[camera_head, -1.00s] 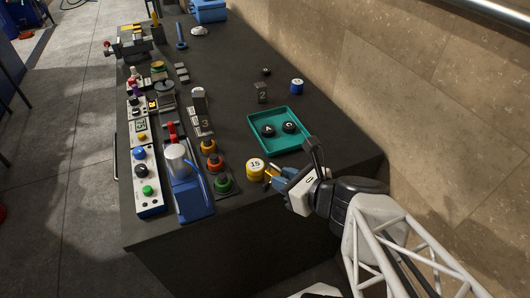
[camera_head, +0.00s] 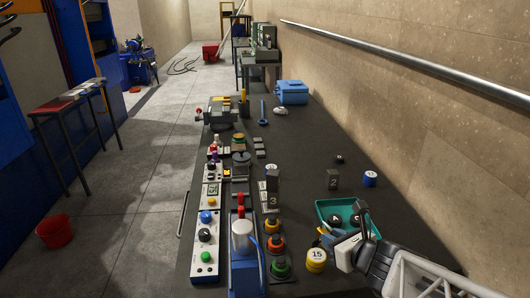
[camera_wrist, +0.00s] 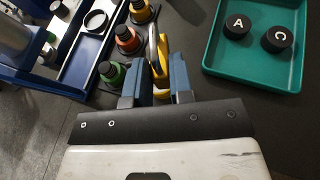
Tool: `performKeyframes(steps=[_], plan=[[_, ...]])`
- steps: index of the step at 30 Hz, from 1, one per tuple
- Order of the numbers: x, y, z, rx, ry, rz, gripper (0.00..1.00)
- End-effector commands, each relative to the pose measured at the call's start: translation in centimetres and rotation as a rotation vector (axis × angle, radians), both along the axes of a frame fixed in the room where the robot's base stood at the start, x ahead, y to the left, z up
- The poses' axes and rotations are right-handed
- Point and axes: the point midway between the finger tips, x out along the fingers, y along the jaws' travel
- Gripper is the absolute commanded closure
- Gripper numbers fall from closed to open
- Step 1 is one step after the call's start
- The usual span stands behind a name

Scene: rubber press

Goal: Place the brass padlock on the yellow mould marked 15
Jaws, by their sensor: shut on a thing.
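The brass padlock (camera_wrist: 157,68) is held between the blue fingers of my gripper (camera_wrist: 154,76), with its grey shackle pointing up in the wrist view. My gripper is shut on it. In the head view, my gripper (camera_head: 325,239) is just behind and right of the yellow mould marked 15 (camera_head: 316,261), and the padlock shows there only as a small yellowish patch. The mould stands upright on the dark bench with its white numbered top facing up. I cannot make out the mould in the wrist view. Whether padlock and mould touch is unclear.
A teal tray (camera_wrist: 214,62) with black pieces marked A and C lies right of my gripper. Green (camera_head: 280,267), orange (camera_head: 276,243) and further knobs stand left of the mould, beside a blue press (camera_head: 243,255). A blue-and-white mould (camera_head: 370,178) stands farther back.

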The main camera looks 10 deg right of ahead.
Motion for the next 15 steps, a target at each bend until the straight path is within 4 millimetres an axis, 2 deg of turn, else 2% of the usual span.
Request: performKeyframes(steps=[15], plan=[[0.34,-0.01,-0.59,0.001,0.0,0.0,1.0]])
